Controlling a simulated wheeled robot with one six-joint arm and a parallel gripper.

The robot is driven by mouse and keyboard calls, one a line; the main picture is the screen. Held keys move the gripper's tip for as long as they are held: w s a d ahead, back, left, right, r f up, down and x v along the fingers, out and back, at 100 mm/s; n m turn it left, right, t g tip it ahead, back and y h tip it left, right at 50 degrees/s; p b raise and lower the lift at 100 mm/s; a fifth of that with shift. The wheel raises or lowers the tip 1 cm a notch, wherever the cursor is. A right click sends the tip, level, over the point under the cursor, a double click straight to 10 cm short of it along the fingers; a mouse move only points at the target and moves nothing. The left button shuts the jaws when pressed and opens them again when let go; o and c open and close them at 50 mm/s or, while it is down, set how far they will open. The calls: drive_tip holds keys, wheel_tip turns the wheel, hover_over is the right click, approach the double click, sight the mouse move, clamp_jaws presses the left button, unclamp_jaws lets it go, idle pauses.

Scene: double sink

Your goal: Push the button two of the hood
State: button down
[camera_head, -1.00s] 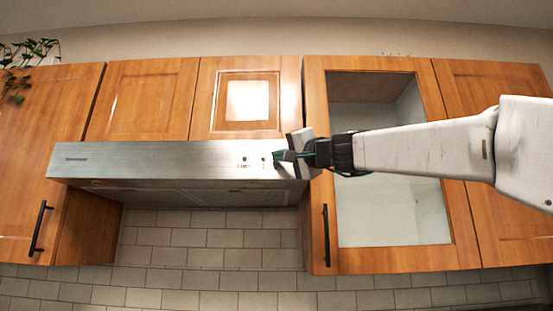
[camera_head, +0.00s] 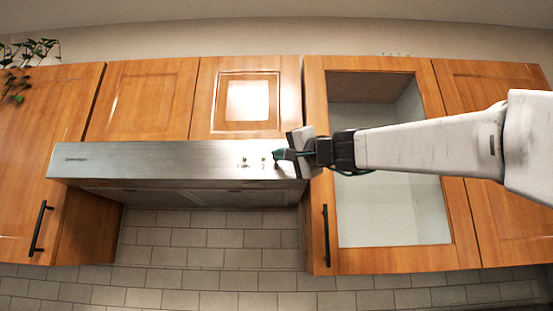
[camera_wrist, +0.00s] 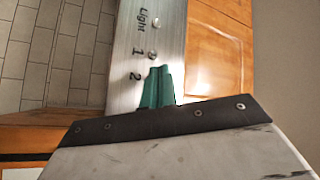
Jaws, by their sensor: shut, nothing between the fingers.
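The range hood (camera_head: 150,160) is a long brushed-steel strip under the cabinets. In the wrist view its front (camera_wrist: 130,50) carries the labels "Light", "1" and "2". The light button (camera_wrist: 155,21) and button one (camera_wrist: 152,54) show as small round knobs. Button two is hidden behind my green fingertips, beside the label "2". My gripper (camera_wrist: 157,87) is shut and empty, its tips at the hood's front near its right end. It also shows in the head view (camera_head: 277,155). I cannot tell whether the tips touch button two.
Wooden cabinets flank the hood, with a glass-front cabinet (camera_head: 390,210) behind my arm. A black handle (camera_head: 326,236) hangs below my gripper. A tiled wall (camera_head: 200,250) lies under the hood. A plant (camera_head: 22,60) sits at the upper left.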

drive_tip(key=shift+s, duration=0.15)
drive_tip(key=shift+s+a, duration=0.1)
drive_tip(key=shift+s, duration=2.8)
